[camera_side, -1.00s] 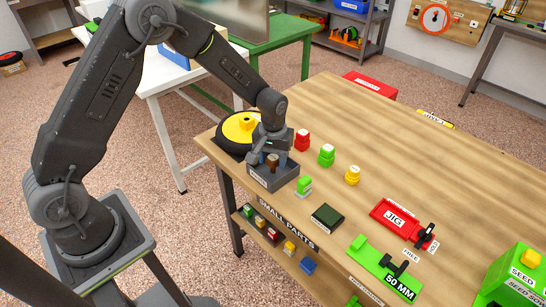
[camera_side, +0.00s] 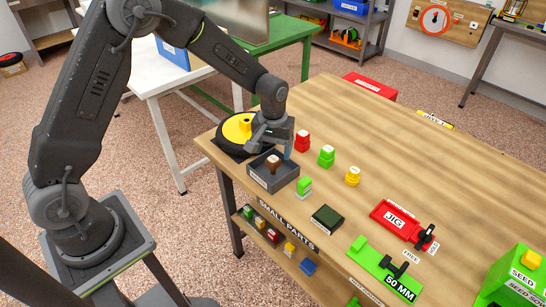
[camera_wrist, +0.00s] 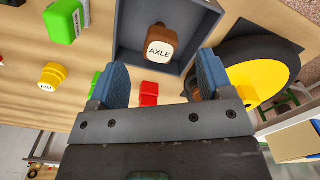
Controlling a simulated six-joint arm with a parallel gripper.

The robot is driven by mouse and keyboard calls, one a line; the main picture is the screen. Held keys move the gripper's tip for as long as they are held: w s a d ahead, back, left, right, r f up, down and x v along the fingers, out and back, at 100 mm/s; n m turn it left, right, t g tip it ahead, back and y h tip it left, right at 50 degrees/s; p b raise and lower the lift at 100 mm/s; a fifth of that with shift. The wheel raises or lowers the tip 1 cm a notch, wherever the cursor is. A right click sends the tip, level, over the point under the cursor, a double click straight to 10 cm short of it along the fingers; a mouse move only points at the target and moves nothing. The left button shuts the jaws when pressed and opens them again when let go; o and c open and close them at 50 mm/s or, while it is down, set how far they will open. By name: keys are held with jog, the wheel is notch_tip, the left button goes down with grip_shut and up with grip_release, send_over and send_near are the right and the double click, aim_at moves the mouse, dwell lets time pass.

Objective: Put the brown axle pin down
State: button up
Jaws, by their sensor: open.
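The brown axle pin (camera_side: 273,162) stands in the dark grey open box (camera_side: 262,183) near the table's left corner. In the wrist view the pin (camera_wrist: 160,42) shows its white top marked AXLE, inside the box (camera_wrist: 129,28). My gripper (camera_side: 279,150) is above and behind the box in the side view. In the wrist view its two blue-padded fingers (camera_wrist: 163,78) are spread wide with nothing between them. The pin is beyond the fingertips and apart from them.
A black disc with a yellow centre (camera_side: 236,128) lies left of my gripper. Red (camera_side: 303,141), green (camera_side: 326,156) and yellow (camera_side: 352,176) pieces stand to the right. Another green piece (camera_side: 305,186) is beside the box. The red jig (camera_side: 388,214) is farther right, with bare wood behind it.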

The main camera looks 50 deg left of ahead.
aim_at(273, 159)
jog(key=s+r+m+t, duration=0.1)
jog(key=s+r, duration=0.4)
jog(key=r, duration=0.5)
jog(key=s+r+m+t, duration=0.1)
jog(key=s+r, duration=0.4)
jog(key=r, duration=0.4)
jog(key=s+r+m+t, duration=0.3)
jog(key=s, duration=1.1)
jog(key=shift+s+m+t, duration=0.3)
jog(key=shift+s, duration=0.1)
